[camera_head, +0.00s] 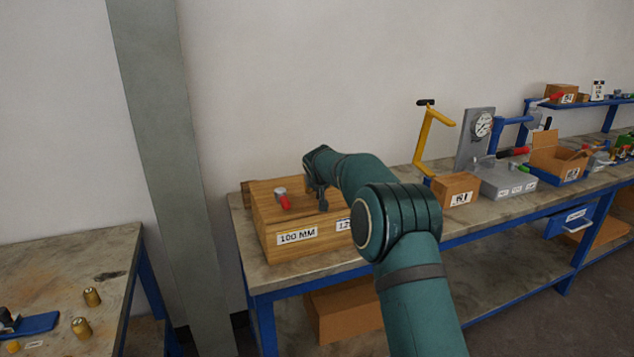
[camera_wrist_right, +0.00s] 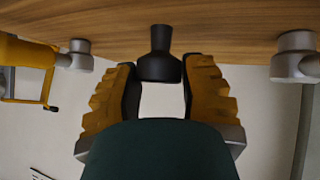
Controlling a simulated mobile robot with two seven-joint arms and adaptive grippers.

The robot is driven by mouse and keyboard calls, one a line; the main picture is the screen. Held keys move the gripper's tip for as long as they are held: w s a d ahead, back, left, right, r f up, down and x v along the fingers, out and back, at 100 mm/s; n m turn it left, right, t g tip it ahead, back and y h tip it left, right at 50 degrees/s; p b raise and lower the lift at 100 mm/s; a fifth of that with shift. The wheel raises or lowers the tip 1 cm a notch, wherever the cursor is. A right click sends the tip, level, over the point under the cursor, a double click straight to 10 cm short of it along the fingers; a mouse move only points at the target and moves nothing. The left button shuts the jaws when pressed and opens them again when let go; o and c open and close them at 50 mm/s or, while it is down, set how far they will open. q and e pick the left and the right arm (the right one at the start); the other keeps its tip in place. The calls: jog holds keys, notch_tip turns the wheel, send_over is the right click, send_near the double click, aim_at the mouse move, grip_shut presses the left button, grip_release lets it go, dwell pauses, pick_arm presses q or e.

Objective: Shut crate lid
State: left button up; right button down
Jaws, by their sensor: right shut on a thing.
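A wooden crate (camera_head: 262,222) with "100 MM" and partly hidden "12" labels stands on the left end of the long bench. Its wooden top looks roughly level, but I cannot tell whether the lid is fully down. A grey fitting with a red end (camera_head: 284,200) sits on top. My right gripper (camera_head: 321,200) is at the crate's top, with my arm hiding its right part. In the wrist view, my right gripper (camera_wrist_right: 160,82) is shut on a black knob (camera_wrist_right: 160,42) joined to the wooden surface (camera_wrist_right: 220,18). My left gripper is out of view.
Grey fittings flank the knob, one at left (camera_wrist_right: 80,55) and one at right (camera_wrist_right: 294,58). Right of the crate stand a labelled cardboard box (camera_head: 455,190), a yellow crank-shaped stand (camera_head: 428,140) and a gauge panel (camera_head: 475,140). A grey pillar (camera_head: 165,150) rises to the left.

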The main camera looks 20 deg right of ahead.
jog(key=shift+s+d+f, duration=0.15)
jog(key=shift+s+f, duration=0.05)
jog(key=shift+f, duration=0.45)
jog(key=shift+c, duration=2.3)
grip_release()
jog(key=shift+d, duration=0.1)
jog(key=shift+r, duration=0.25)
jog(key=shift+a+r, duration=0.15)
jog(key=shift+a, duration=0.05)
jog(key=v, duration=1.1)
jog(key=shift+s, duration=0.35)
jog(key=shift+a+r, duration=0.1)
